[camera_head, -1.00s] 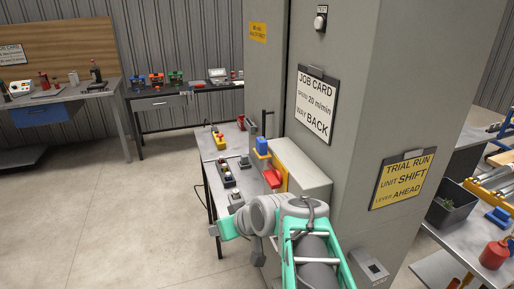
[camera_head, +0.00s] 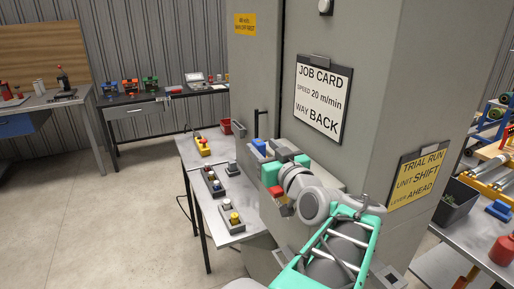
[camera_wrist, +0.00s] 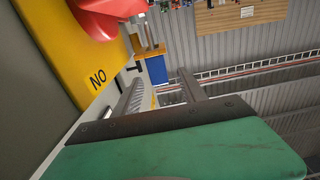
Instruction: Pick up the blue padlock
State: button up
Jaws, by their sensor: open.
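The blue padlock (camera_head: 259,146) shows in the head view as a small blue block, partly hidden behind my gripper. In the wrist view a blue block (camera_wrist: 156,69) with a yellow-brown bar above it lies just beyond my fingertips, roughly between them; it appears to be the padlock. My gripper (camera_wrist: 160,80) is open and empty, with dark fingers and a green body. It also shows in the head view (camera_head: 284,146), close to the blue block. I cannot tell whether they touch.
A yellow box (camera_wrist: 95,60) with a red handle (camera_wrist: 105,18) is very close at the wrist view's upper left. A grey column (camera_head: 375,90) with sign boards stands right. A narrow table (camera_head: 215,180) holds control boxes. Open floor lies left.

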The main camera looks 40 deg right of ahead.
jog(key=x, duration=0.3)
jog(key=shift+w+p, duration=0.2)
jog(key=shift+p, duration=0.2)
jog(key=shift+s, duration=0.1)
grip_shut()
